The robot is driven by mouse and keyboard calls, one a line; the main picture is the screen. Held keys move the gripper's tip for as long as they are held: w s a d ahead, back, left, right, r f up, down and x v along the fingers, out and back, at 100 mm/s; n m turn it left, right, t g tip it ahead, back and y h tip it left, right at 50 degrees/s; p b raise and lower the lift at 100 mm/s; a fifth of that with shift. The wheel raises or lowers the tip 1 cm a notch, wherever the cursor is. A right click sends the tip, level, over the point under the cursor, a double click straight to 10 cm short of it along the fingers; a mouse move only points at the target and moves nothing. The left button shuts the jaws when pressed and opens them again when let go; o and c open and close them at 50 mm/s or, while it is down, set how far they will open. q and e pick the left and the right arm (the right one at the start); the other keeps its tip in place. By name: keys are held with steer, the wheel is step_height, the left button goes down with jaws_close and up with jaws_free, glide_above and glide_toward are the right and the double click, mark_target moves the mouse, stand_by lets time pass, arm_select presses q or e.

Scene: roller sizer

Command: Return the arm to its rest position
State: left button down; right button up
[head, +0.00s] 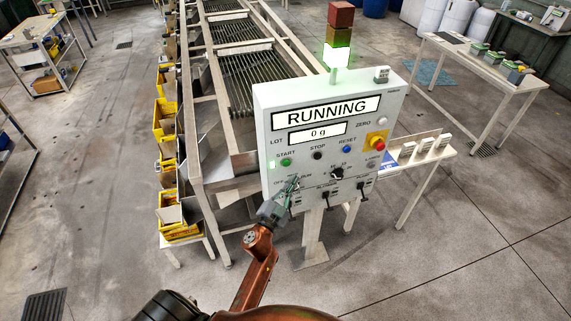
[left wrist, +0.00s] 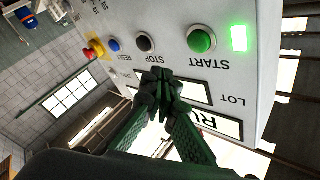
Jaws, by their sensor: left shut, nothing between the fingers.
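My left gripper (head: 291,186) is shut and empty in the head view, in front of the lower left part of the control panel (head: 264,120). In the left wrist view its green fingers (left wrist: 158,82) meet, with the panel upside down behind them. I cannot tell whether the fingertips touch the panel. The panel display (head: 326,112) reads RUNNING, and the lot display (head: 317,134) reads 0 g. The green START button (left wrist: 201,39) has a lit green lamp (left wrist: 239,38) beside it. My right gripper is not in view.
A light tower (head: 337,55) glows green at the bottom above the panel. The roller sizer (head: 240,75) stands behind, with yellow bins (head: 165,118) along its left side. A white table (head: 485,70) stands at the right.

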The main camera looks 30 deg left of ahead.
arm_select(q)
step_height(320, 180, down, 25)
steer(key=s+n+g+b, duration=0.2)
steer(key=g+b, duration=0.2)
steer(key=s+d+f+g+b, duration=0.15)
steer(key=s+f, duration=0.25)
steer(key=f, duration=0.5)
steer(key=s+f+n+g, duration=0.1)
steer(key=s+f+g, duration=0.1)
steer(key=s+f, duration=0.5)
steer(key=s+f+g+b, duration=0.1)
steer(key=s+f+g, duration=0.1)
steer(key=f, duration=0.9)
steer(key=s+f+n+g+h+b, duration=0.1)
steer(key=s+f+g+b, duration=0.3)
steer(key=s+f, duration=1.35)
steer(key=s+f+g+b, duration=0.1)
steer(key=s+f, duration=0.3)
steer(key=s, duration=0.8)
steer(key=s+f+n+g, duration=0.1)
steer(key=s+f+g, duration=0.3)
steer(key=s, duration=0.8)
steer(key=shift+d+f+b, duration=0.3)
steer(key=shift+f+b, duration=0.05)
steer(key=shift+f, duration=0.4)
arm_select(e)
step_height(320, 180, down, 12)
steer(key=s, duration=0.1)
